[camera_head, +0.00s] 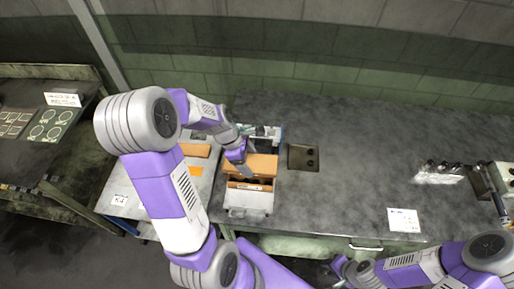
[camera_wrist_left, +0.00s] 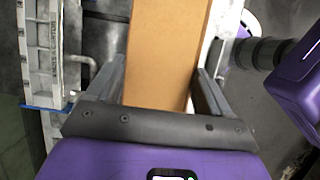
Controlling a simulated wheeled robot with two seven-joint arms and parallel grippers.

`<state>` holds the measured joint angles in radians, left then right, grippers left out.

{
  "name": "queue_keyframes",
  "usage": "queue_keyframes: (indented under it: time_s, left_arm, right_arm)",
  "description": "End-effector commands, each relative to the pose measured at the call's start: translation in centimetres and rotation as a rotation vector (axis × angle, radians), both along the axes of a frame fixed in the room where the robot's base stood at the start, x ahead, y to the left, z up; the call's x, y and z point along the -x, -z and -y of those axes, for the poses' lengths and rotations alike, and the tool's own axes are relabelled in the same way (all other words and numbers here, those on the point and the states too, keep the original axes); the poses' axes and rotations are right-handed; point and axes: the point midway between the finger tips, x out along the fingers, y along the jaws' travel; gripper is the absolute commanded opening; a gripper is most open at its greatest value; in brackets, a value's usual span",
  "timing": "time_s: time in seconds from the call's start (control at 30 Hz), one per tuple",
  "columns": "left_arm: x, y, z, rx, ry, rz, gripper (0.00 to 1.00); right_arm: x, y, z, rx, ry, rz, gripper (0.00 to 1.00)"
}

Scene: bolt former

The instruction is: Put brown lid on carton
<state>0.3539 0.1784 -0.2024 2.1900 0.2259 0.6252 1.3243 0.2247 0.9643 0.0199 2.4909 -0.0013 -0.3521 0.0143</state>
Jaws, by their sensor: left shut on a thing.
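The brown lid (camera_head: 264,163) is at the carton in the middle of the head view, and my left gripper (camera_head: 246,169) is shut on it. In the left wrist view the brown lid (camera_wrist_left: 168,45) runs between the two fingers of my left gripper (camera_wrist_left: 162,78). The brown carton (camera_head: 248,184) shows just in front of the lid, with a dark gap between them. I cannot tell whether the lid touches the carton. My right gripper (camera_head: 344,271) is low at the front edge of the head view, away from both; its jaws are unclear.
A light grey holder (camera_head: 250,202) stands around the carton. A flat orange-brown piece (camera_head: 196,151) and a small orange piece (camera_head: 196,171) lie on the pale side table to the left. A dark plate (camera_head: 303,157) lies right of the carton. The bench's middle right is clear.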

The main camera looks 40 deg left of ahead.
Motion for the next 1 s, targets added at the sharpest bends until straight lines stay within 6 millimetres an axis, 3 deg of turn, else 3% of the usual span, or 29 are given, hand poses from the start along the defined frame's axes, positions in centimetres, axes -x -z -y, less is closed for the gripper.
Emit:
queue_keyframes:
  time_s: [0.53,1.0]
  left_arm:
    - [0.0,4.7,0.1,0.000,0.005,0.000,0.53]
    - [0.0,4.9,0.1,0.000,0.007,0.000,0.53]
  right_arm:
    - [0.0,4.8,0.0,0.000,0.000,0.000,0.35]
    - [0.0,5.1,0.0,0.000,0.000,0.000,0.35]
